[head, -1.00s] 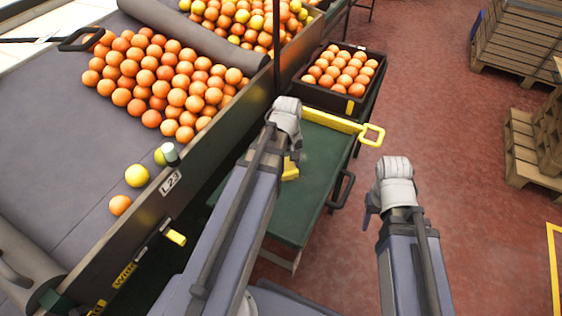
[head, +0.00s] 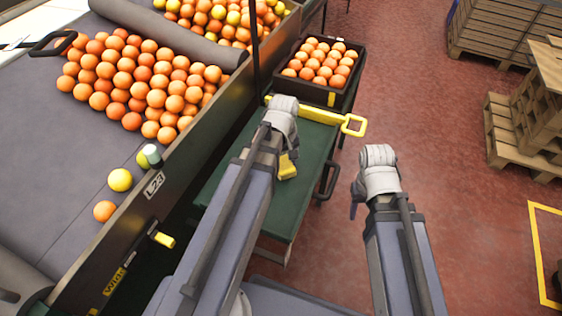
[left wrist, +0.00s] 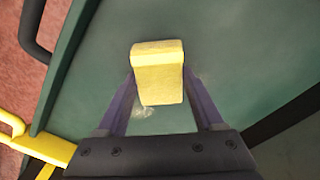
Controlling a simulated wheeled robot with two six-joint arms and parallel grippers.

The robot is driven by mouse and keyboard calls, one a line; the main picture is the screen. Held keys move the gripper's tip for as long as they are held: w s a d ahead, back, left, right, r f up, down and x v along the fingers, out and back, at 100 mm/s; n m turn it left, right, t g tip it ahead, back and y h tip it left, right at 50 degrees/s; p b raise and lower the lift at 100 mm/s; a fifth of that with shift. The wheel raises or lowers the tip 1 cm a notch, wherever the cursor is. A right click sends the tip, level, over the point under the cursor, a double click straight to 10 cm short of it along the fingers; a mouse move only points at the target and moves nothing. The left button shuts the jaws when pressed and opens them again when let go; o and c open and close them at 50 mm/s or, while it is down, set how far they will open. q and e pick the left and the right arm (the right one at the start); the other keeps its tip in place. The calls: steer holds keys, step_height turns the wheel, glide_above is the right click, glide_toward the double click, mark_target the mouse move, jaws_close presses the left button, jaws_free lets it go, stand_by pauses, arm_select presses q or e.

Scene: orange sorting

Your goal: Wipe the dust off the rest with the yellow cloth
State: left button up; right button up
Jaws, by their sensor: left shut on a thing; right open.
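The yellow cloth (left wrist: 160,78) is a folded pad between the two fingers of my left gripper (left wrist: 160,85), which is shut on it. The cloth also shows in the head view (head: 287,166), partly hidden by my wrist. It is over the green top of the rest (head: 318,150); I cannot tell if it touches. In the left wrist view, a pale dust smudge (left wrist: 143,112) shows on the green top, just below the cloth, with fainter pale marks near the right finger. My right gripper (head: 356,208) is open and empty, over the floor right of the rest.
The sorting conveyor (head: 75,160) with oranges is on the left. Pallets (head: 510,140) stand at right; red floor between is clear.

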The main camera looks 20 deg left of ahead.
mark_target(293, 168)
arm_select(q)
steer(key=shift+s+d+f, duration=0.1)
steer(key=shift+d, duration=1.55)
step_height(293, 168, up, 6)
steer(key=p, duration=0.5)
steer(key=shift+p, duration=0.4)
step_height(293, 168, up, 3)
steer(key=p, duration=0.3)
